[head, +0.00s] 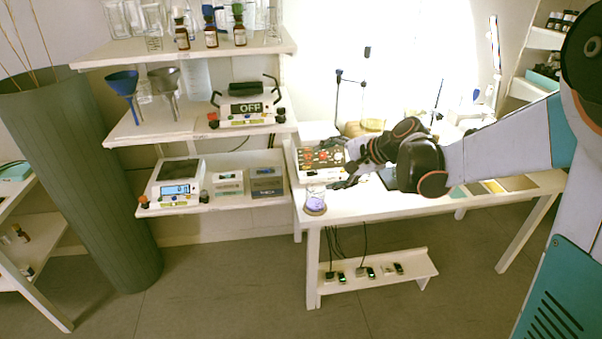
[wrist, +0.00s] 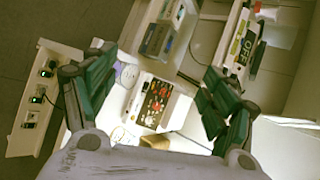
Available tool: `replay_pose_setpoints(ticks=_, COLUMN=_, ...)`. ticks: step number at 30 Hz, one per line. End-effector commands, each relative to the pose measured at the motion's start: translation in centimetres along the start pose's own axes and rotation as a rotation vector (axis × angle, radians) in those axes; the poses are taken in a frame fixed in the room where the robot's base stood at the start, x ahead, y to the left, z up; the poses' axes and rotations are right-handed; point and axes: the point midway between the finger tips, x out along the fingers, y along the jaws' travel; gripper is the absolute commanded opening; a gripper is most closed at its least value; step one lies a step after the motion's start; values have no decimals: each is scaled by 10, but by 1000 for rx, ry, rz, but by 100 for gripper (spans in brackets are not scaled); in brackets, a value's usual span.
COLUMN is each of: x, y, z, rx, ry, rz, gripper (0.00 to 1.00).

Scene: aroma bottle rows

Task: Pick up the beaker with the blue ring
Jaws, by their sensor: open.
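A small clear beaker with a blue-violet band (head: 316,200) stands upright at the front left corner of the white table in the head view. It also shows in the wrist view (wrist: 128,75), partly behind the left finger. My gripper (head: 342,183) is just right of and above the beaker in the head view, apart from it as far as I can tell. In the wrist view my gripper (wrist: 160,66) has its green-padded fingers spread wide, with nothing between them.
A board with red and dark parts (head: 322,158) lies behind the beaker on the white table (head: 380,203). A yellowish beaker (head: 373,123) stands farther back. White shelves (head: 225,193) with a scale (head: 176,187) and a hotplate (head: 248,112) border the table on the left.

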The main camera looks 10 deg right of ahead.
Motion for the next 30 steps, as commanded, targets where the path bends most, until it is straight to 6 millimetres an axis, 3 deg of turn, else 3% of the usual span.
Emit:
replay_pose_setpoints(ticks=1, x=12, y=1, z=-14, rx=60, ry=-14, rz=-20, gripper=78)
replay_pose_setpoints(ticks=8, x=56, y=12, z=-64, rx=337, ry=-106, rz=-112, gripper=78)
replay_pose_setpoints(ticks=14, x=89, y=35, z=-106, rx=569, ry=-201, rz=-186, gripper=78)
replay_pose_setpoints(ticks=21, x=121, y=78, z=-150, rx=831, ry=-333, rz=-266, gripper=78)
replay_pose_setpoints(ticks=30, x=146, y=148, z=-186, rx=1112, ry=-520, rz=-343, gripper=78)
